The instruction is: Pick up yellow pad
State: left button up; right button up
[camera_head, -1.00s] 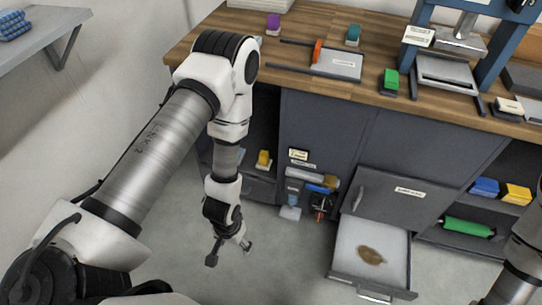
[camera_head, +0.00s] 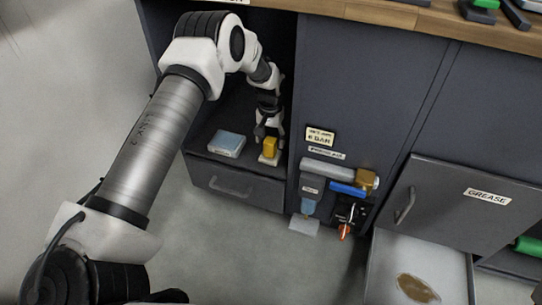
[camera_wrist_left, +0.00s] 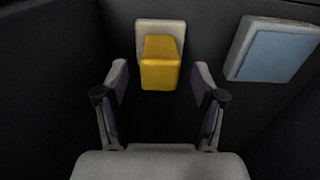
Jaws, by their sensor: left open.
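The yellow pad (camera_head: 269,146) stands on a pale base in the open cubby under the workbench. It also shows in the left wrist view (camera_wrist_left: 160,66), upper middle, with its pale base (camera_wrist_left: 160,27) behind it. My left gripper (camera_head: 268,132) is inside the cubby, close to the pad. In the wrist view the left gripper (camera_wrist_left: 160,88) is open, its two fingers apart to the left and right of the pad and a little short of it. Nothing is held. My right gripper does not show.
A light-blue pad in a pale tray (camera_head: 227,144) lies left of the yellow pad on the same shelf. Dark cubby walls enclose the arm. An air regulator unit (camera_head: 338,181) is mounted to the right.

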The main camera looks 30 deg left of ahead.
aim_at(270, 147)
pick_arm(q)
notch_tip(270, 147, down, 4)
jog(key=shift+r+b, duration=0.1)
jog(key=shift+b, duration=0.6)
jog(key=shift+r, duration=0.1)
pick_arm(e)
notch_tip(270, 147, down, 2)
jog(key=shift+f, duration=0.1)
pick_arm(q)
jog(key=shift+c, duration=1)
jog(key=c, duration=1.1)
jog(key=shift+o, duration=0.2)
notch_tip(270, 147, up, 9)
jog(key=p, duration=0.5)
jog(key=shift+r, duration=0.55)
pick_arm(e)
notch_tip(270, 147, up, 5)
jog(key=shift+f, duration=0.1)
